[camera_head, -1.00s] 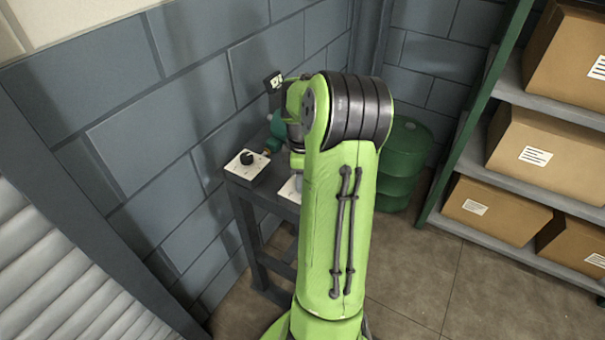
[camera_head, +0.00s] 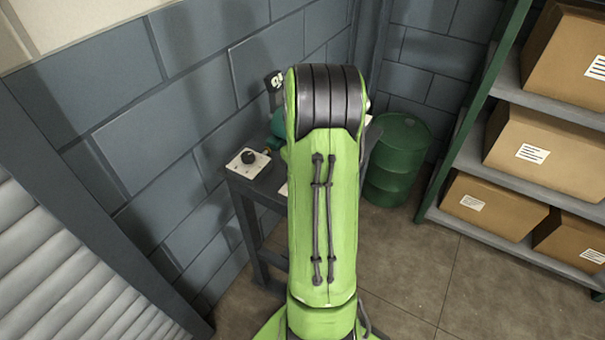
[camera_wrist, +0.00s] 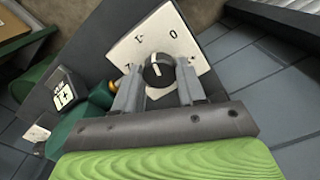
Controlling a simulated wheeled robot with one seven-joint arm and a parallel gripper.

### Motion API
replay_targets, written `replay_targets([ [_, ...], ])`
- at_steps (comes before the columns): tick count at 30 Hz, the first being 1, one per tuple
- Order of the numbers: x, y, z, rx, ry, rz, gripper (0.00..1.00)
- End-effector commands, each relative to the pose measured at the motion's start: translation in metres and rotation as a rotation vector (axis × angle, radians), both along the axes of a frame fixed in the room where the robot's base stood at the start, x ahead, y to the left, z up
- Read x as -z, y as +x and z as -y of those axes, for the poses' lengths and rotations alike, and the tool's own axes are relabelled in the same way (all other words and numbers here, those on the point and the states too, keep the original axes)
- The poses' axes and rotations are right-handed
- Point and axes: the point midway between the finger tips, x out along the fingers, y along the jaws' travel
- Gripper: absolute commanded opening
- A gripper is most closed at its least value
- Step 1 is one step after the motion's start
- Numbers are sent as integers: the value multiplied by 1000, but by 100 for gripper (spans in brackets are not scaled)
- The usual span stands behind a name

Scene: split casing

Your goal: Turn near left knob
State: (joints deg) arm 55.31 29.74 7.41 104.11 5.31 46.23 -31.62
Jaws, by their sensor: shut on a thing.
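In the wrist view my gripper (camera_wrist: 158,92) has its two grey fingers on either side of a black round knob (camera_wrist: 158,70) and is shut on it. The knob carries a pale pointer line and stands on a white square plate (camera_wrist: 190,50) with dark marks, among them an "O". In the head view a white plate (camera_head: 238,166) with a black knob (camera_head: 248,157) sits at the left corner of the grey table (camera_head: 243,192). It looks like the same one. My arm hides most of my gripper there.
A teal fitting (camera_wrist: 75,130) with an orange-yellow end lies close beside the plate. A dark sign (camera_wrist: 65,97) stands near it. The block wall (camera_head: 160,130) is close on the left. A green drum (camera_head: 398,160) and a shelf with boxes (camera_head: 515,140) stand to the right.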

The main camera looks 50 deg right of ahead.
Motion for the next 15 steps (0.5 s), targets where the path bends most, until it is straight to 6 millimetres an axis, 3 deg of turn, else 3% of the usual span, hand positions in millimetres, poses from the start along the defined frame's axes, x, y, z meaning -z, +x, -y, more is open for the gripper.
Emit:
replay_targets([
  [15,-1,0,0,469,-1,0,9],
])
